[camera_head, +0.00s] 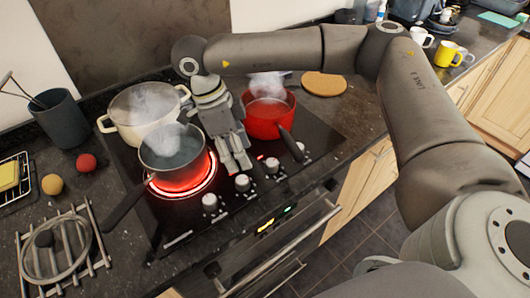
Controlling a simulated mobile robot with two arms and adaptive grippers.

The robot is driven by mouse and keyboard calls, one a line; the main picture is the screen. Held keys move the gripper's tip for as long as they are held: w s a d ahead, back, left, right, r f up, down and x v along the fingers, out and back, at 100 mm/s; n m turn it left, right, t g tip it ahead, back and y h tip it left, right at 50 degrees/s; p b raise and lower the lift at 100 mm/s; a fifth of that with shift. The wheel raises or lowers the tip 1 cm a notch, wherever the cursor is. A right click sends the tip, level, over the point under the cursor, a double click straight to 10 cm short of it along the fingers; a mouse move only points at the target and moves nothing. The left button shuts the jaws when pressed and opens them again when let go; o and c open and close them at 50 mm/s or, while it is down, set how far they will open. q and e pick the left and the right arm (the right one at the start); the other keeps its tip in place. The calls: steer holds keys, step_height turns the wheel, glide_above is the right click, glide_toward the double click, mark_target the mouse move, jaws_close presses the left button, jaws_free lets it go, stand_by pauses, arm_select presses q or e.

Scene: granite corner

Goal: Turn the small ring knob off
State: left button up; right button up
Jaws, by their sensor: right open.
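A black cooktop (318,133) has several silver knobs along its front edge. From left to right I see a knob (210,203), another knob (243,184), one at centre right (272,167) and a last one at the right (299,151). I cannot tell which one belongs to the small ring. A glowing red ring (184,191) shows under the grey saucepan (172,155). My right gripper (236,162) is open, pointing down between the saucepan and the red pot, just behind the knobs and apart from them. My left gripper is not in view.
A steaming cream pot (143,115) stands behind the saucepan, whose dark handle (122,208) sticks out front left. A steaming red pot (268,112) stands at the right, its handle reaching toward the knobs. An oven handle (285,250) runs below the front edge.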

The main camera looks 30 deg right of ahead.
steer(key=h, duration=0.2)
glide_toward(272, 162)
steer(key=a+r, duration=0.1)
steer(key=r, duration=0.1)
steer(key=shift+m, duration=0.4)
steer(key=p+x, duration=0.1)
steer(key=x, duration=0.4)
steer(key=p+x, duration=0.1)
steer(key=x, duration=0.5)
steer(key=shift+w+d, duration=0.1)
steer(key=shift+w, duration=0.15)
steer(key=c, duration=1)
